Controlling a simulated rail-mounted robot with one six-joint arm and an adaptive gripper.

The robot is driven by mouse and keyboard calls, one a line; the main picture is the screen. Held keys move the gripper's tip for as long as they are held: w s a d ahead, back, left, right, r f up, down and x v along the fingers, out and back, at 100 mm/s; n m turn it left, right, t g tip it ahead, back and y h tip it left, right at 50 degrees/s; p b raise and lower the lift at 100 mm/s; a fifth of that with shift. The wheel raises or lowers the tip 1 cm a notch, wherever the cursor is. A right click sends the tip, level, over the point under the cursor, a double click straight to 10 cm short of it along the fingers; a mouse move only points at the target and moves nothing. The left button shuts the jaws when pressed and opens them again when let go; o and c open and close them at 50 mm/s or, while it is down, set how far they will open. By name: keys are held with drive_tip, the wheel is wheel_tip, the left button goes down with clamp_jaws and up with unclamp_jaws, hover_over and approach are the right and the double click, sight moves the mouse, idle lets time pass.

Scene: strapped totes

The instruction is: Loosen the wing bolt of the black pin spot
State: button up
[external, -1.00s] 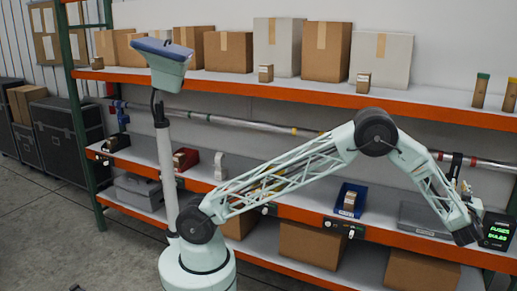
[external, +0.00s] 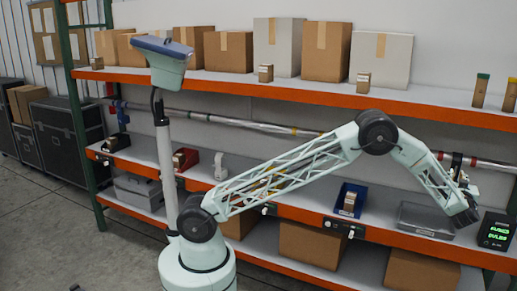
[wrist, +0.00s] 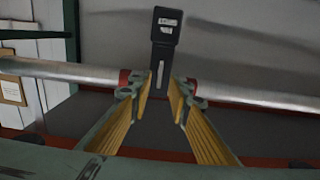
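The black pin spot (external: 456,161) is on the horizontal metal pipe at the right, between red bands. In the wrist view, a black fixture with pale labels (wrist: 166,24) stands at top centre, with a narrow black part reaching down between my fingers. I cannot make out the wing bolt clearly; the view between the fingers is dark. My gripper (wrist: 163,88) is open, its two yellow-padded fingers apart on either side of the narrow black part. I cannot tell whether they touch it. In the external view, my gripper (external: 465,185) is just below the pin spot.
The pipe (external: 285,128) runs along the rack below the upper orange shelf. On the lower shelf are a blue bin (external: 343,200), a grey tray (external: 420,219) and a black box with a green display (external: 496,231). Cardboard boxes (external: 326,50) stand above.

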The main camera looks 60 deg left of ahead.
drive_tip(key=shift+x, duration=1.6)
drive_tip(key=shift+c, duration=0.2)
clamp_jaws()
